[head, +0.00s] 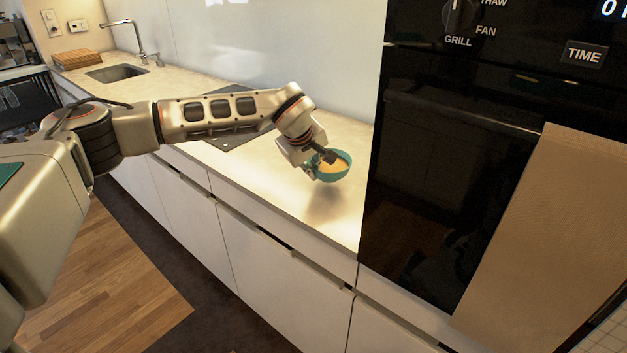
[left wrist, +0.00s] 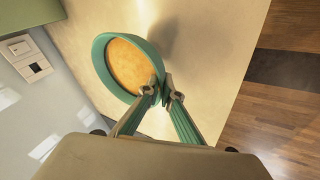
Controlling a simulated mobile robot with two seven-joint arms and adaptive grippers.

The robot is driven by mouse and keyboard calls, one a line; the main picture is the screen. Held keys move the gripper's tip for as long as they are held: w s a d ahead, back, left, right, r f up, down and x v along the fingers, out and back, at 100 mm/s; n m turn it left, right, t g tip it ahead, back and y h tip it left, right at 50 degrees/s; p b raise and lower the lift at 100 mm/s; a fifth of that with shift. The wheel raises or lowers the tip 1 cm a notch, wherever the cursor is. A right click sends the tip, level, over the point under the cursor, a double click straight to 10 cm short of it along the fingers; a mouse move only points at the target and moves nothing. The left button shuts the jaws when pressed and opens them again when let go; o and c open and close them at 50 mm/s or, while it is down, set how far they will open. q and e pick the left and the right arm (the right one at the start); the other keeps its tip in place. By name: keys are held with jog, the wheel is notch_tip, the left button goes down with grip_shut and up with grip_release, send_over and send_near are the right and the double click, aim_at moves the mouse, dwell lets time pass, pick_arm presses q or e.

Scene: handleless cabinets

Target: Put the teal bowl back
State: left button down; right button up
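The teal bowl (head: 332,178) is at the end of my left arm, over the counter just left of the oven. Its inside looks yellow-orange. My left gripper (head: 327,158) is shut on its rim. In the left wrist view, the bowl (left wrist: 98,58) shows with its orange inside, and the two fingertips (left wrist: 162,95) pinch its near edge. A soft shadow lies on the counter below it, so the bowl appears held above the surface. My right gripper is not in view.
The pale counter (head: 341,222) is clear around the bowl. A dark cooktop (head: 232,133) lies under my left forearm. The black oven (head: 430,180) stands close on the right. A sink (head: 117,73) with a tap is at the far left. White cabinet fronts (head: 270,285) run below.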

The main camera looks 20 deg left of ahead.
pick_arm(q)
jog(key=shift+f, duration=1.45)
jog(key=c, duration=2.3)
grip_release()
jog(key=shift+f, duration=0.15)
jog(key=shift+s+r, duration=0.1)
jog(key=shift+r, duration=0.25)
jog(key=v, duration=1.1)
jog(key=shift+s+r, duration=0.2)
jog(key=shift+r, duration=0.1)
